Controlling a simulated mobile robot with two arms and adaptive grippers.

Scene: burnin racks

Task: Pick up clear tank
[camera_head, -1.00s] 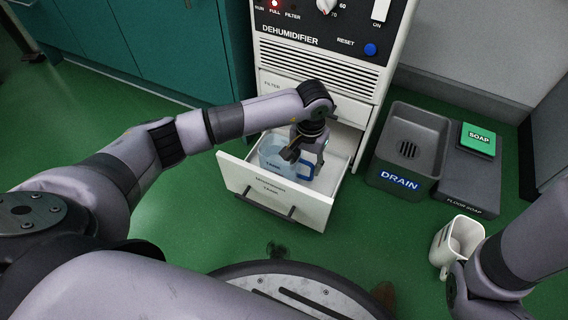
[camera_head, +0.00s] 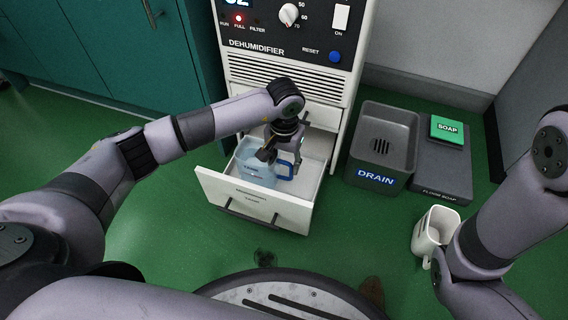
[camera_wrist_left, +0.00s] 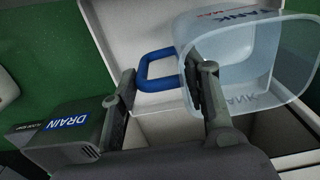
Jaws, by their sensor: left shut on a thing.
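The clear tank (camera_head: 257,170) is a see-through bluish container with a blue handle (camera_head: 285,170). It is at the open white drawer (camera_head: 252,200) of the dehumidifier; whether it touches the drawer floor cannot be told. My left gripper (camera_head: 279,155) comes down from above and is shut on the tank. In the left wrist view the tank (camera_wrist_left: 245,62) is at the upper right, one finger against its near wall by the blue handle (camera_wrist_left: 158,70); the exact contact is partly hidden. My right arm is at the right beside a white mug-like container (camera_head: 432,236); its fingers are hidden.
The dehumidifier (camera_head: 285,72) stands behind the drawer, its red FULL light lit. A grey DRAIN basin (camera_head: 378,177) and a tray (camera_head: 440,185) with a green SOAP pad (camera_head: 447,130) stand to the right. Teal cabinets (camera_head: 100,45) are at left. Green floor is open at front left.

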